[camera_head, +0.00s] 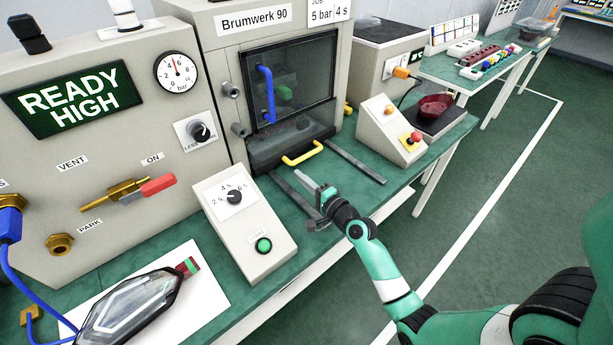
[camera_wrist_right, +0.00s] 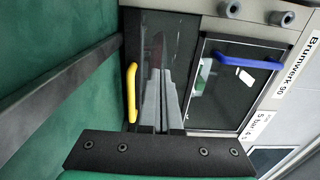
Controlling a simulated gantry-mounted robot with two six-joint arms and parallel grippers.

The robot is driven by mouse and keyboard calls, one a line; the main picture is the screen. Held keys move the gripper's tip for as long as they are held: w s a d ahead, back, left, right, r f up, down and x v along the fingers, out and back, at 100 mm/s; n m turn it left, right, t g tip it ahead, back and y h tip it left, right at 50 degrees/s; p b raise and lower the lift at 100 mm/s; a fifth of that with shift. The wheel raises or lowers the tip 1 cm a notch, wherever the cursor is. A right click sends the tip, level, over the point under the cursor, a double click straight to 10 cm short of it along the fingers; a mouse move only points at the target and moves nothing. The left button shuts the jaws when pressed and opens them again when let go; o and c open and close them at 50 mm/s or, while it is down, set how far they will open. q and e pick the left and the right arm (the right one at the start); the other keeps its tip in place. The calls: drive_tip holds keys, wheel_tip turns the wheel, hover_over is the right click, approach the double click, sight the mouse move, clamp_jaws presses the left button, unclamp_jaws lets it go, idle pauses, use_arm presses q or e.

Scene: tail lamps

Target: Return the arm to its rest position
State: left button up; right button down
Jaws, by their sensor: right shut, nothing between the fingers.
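My right gripper (camera_head: 312,193) reaches over the green bench in front of the Brumwerk 90 machine (camera_head: 290,80). Its fingers are shut with nothing between them. In the right wrist view the closed fingers (camera_wrist_right: 160,95) point toward the machine's dark lower front, beside the yellow handle (camera_wrist_right: 131,92). In the head view the yellow handle (camera_head: 303,153) is just beyond the fingertips; I cannot tell that they touch. The machine's window with the blue handle (camera_head: 266,94) is down. My left gripper is not in view.
A control box with a green button (camera_head: 264,245) stands left of my gripper. A box with a red button (camera_head: 415,138) and a red bowl (camera_head: 435,106) stand to the right. A tail lamp (camera_head: 130,305) lies on white paper at lower left. Open floor lies right of the bench.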

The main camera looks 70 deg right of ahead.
drive_tip(key=shift+v, duration=0.8)
drive_tip(key=shift+w+d, duration=0.1)
